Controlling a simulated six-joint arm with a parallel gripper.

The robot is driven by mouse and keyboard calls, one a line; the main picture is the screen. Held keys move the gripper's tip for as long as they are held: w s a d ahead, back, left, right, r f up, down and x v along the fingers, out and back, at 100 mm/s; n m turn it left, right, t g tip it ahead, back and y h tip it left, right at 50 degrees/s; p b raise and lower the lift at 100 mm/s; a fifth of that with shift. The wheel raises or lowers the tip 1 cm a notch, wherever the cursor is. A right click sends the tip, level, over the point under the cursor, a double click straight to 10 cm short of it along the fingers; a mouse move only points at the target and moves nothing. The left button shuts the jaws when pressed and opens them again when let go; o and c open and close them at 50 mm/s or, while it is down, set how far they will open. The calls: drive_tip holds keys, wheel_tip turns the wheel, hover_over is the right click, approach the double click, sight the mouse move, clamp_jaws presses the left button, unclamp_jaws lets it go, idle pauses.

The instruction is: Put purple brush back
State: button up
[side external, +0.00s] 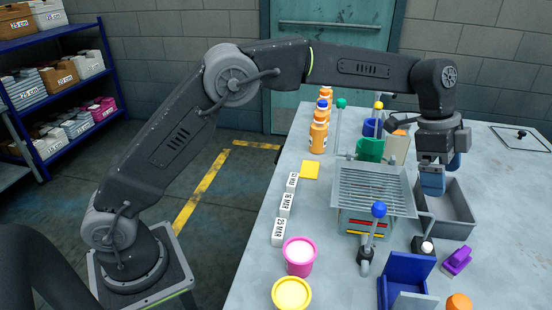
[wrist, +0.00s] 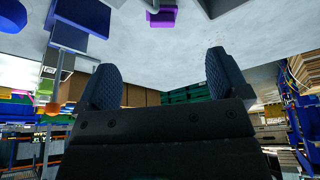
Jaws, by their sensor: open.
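The purple brush (side external: 457,260) lies on the grey table, in front of the grey tray and right of the blue holder. In the wrist view a purple object (wrist: 161,18), likely the brush, shows at the top edge, partly cut off. My gripper (side external: 432,186) is above the left end of the grey tray, behind and above the brush and apart from it. In the wrist view my gripper (wrist: 162,80) has its two blue fingers wide apart with nothing between them.
The grey tray (side external: 462,218) is under my gripper. A wire rack (side external: 372,190) and a blue-knobbed handle (side external: 379,210) stand left. A blue holder (side external: 404,275) is at the front. Pink (side external: 299,257) and yellow (side external: 291,294) tubs stand front left. Bottles (side external: 318,137) stand behind.

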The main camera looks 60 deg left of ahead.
drive_tip(key=s+a+r+n+t+y, duration=0.2)
drive_tip(key=s+a+r+n, duration=0.6)
drive_tip(key=s+a, duration=0.55)
drive_tip(key=s+a+f+n+t+y, duration=0.1)
drive_tip(key=s+a+f+n, duration=0.2)
drive_tip(key=s, duration=0.6)
drive_tip(key=s+a+f+n+t+y, duration=0.1)
drive_tip(key=s+a+f+n, duration=0.2)
drive_tip(key=s, duration=0.7)
drive_tip(key=shift+a+n+t, duration=0.3)
drive_tip(key=shift+a+n, duration=0.3)
drive_tip(key=shift+a, duration=0.2)
